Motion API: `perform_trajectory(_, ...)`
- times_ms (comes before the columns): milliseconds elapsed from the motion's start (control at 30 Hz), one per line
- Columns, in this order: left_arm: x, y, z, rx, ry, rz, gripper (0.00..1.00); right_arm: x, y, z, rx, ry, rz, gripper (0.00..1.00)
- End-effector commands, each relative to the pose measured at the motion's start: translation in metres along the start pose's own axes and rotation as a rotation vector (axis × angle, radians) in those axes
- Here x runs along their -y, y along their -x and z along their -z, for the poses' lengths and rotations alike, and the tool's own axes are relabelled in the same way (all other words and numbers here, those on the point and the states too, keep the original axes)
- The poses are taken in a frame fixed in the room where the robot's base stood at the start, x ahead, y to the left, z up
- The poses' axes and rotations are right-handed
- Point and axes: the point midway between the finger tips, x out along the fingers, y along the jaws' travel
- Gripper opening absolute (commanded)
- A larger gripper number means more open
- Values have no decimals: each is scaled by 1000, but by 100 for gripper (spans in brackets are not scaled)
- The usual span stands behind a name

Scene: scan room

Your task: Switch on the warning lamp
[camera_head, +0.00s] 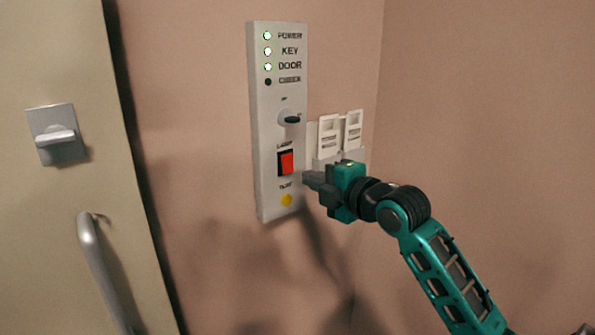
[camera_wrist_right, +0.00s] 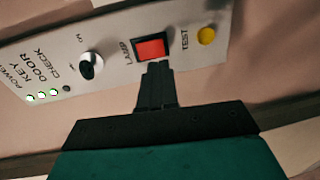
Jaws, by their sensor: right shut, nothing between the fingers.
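The grey control panel (camera_head: 265,130) is on the pink wall; it also shows in the right wrist view (camera_wrist_right: 110,38). Its red rocker switch (camera_head: 287,162) sits in a black frame under the word LAMP. In the right wrist view the red switch (camera_wrist_right: 151,50) is just beyond the fingertips of my right gripper (camera_wrist_right: 157,66). In the head view my right gripper (camera_head: 306,179) is shut and empty, just right of and slightly below the switch. I cannot tell whether it touches the switch. No warning lamp shows. My left gripper is not in view.
A dark knob (camera_head: 292,120) is above the switch and a yellow TEST button (camera_head: 286,200) below it. The POWER, KEY and DOOR lights glow green; CHECK is dark. White card holders (camera_head: 329,136) hang right of the panel. A door with a handle (camera_head: 92,245) is at left.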

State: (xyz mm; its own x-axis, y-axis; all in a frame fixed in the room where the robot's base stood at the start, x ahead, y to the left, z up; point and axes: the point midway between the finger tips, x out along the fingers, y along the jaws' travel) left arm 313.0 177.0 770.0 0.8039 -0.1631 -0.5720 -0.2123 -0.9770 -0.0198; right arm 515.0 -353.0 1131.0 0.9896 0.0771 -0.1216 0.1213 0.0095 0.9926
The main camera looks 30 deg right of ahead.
Motion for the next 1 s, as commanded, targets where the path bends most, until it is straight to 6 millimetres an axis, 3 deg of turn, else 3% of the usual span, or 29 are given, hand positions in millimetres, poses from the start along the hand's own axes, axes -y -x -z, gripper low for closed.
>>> perform_trajectory(200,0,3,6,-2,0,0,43,-2,-36,1,-2,-4,-2,0)
perform_trajectory(333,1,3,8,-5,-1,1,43,-1,-48,0,0,-2,-1,0)
perform_trajectory(800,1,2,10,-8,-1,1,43,0,-54,0,0,1,-1,0)
perform_trajectory(1000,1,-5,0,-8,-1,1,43,3,-58,0,1,2,-40,0)
